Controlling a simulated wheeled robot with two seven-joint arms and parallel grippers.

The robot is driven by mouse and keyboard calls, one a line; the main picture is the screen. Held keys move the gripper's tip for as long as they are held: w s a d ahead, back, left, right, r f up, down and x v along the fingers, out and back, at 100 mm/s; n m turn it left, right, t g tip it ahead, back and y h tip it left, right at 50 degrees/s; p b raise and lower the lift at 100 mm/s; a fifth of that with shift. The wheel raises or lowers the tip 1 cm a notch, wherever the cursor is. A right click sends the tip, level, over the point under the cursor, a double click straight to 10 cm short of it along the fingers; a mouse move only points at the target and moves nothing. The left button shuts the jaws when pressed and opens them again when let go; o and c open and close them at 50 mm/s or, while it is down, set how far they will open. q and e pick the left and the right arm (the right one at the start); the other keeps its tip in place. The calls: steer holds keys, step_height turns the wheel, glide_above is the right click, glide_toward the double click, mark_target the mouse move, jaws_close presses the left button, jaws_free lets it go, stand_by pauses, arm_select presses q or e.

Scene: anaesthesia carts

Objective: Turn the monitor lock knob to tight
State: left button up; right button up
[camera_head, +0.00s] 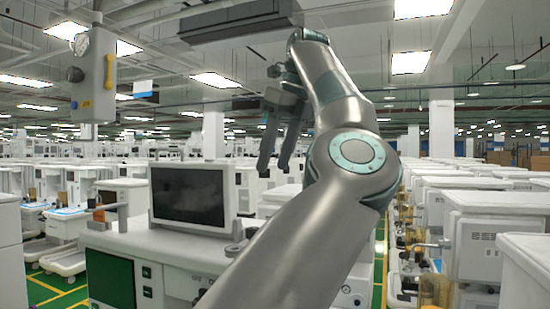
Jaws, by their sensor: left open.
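A dark monitor (190,197) with a light frame stands upright on a white anaesthesia cart (150,250) left of centre. A small grey round part (236,249) sits beside the monitor's lower right corner; I cannot tell whether it is the lock knob or how it is turned. My left gripper (274,165) is open and empty, its fingers pointing down, to the right of the monitor and about level with its top in the picture. My left arm crosses the middle of the view and hides part of the cart's right side. My right gripper is not in view.
A grey box with a yellow handle (108,72) hangs at the upper left. A grey beam (240,22) hangs at the top. Rows of white carts (497,240) stand to the right, and more stand at the left. Green floor (40,290) shows at the lower left.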

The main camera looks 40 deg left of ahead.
arm_select(q)
steer(key=w+n+g+p, duration=0.1)
steer(key=n+p, duration=0.1)
steer(key=p, duration=0.1)
steer(key=w+a+n+g+p, duration=0.1)
steer(key=w+n+p, duration=0.1)
steer(key=p, duration=0.2)
steer(key=w+n+g+p, duration=0.1)
steer(key=n+p, duration=0.2)
steer(key=shift+w+a+r+h, duration=0.1)
steer(key=shift+w+a+h, duration=0.1)
steer(key=shift+w+h, duration=0.2)
steer(key=b, duration=0.9)
glide_above(254, 228)
steer(key=w+d, duration=0.1)
steer(key=d, duration=0.2)
steer(key=f, duration=1.1)
steer(key=shift+w+a+f, duration=0.1)
steer(key=shift+a+f, duration=0.25)
steer(key=shift+f, duration=0.15)
steer(key=shift+p+x, duration=0.4)
steer(key=shift+x, duration=1.85)
